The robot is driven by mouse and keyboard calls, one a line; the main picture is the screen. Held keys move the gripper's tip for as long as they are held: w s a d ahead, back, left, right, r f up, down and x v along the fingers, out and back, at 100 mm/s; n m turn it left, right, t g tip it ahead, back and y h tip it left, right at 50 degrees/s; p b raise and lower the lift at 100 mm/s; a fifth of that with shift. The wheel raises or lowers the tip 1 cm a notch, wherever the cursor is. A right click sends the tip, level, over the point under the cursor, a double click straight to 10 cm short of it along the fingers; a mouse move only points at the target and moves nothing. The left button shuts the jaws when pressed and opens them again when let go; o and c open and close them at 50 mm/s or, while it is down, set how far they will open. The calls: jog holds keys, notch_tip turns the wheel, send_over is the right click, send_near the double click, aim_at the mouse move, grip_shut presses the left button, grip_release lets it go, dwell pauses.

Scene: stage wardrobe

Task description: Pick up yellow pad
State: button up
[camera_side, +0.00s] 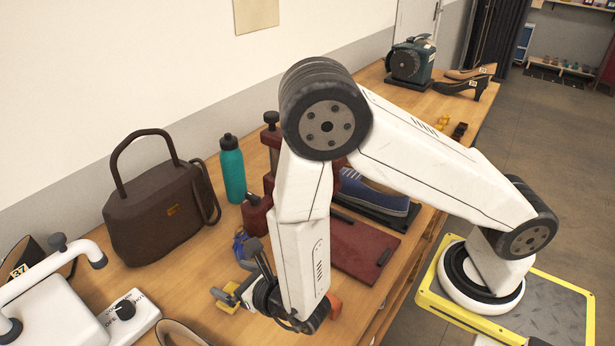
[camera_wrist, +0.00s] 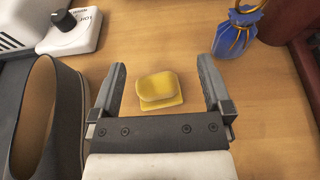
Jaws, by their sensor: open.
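The yellow pad (camera_wrist: 160,88) lies on the wooden table, between and slightly below my gripper's fingers in the wrist view. It looks like a rounded yellow block on a flat yellow base. My gripper (camera_wrist: 160,82) is open, with one finger on each side of the pad and a gap on both sides. In the side view the pad (camera_side: 228,297) shows partly, beside the fingers of my gripper (camera_side: 232,296). My arm and gripper hide part of it there.
A blue pouch (camera_wrist: 237,32) stands just beyond the right finger. A dark shoe (camera_wrist: 45,120) lies to the left. A white machine with a black knob (camera_wrist: 66,22) is at upper left. A brown handbag (camera_side: 155,215) and teal bottle (camera_side: 232,172) stand behind.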

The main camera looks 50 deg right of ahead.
aim_at(224, 289)
jog(key=shift+n+g+y, duration=0.7)
jog(key=shift+n, duration=0.1)
jog(key=s, duration=0.1)
jog(key=s+f, duration=0.1)
jog(key=s, duration=0.2)
jog(key=shift+f, duration=0.25)
jog(key=shift+x, duration=1.3)
jog(key=shift+x, duration=2.6)
jog(key=shift+a+r, duration=0.1)
jog(key=c, duration=1.2)
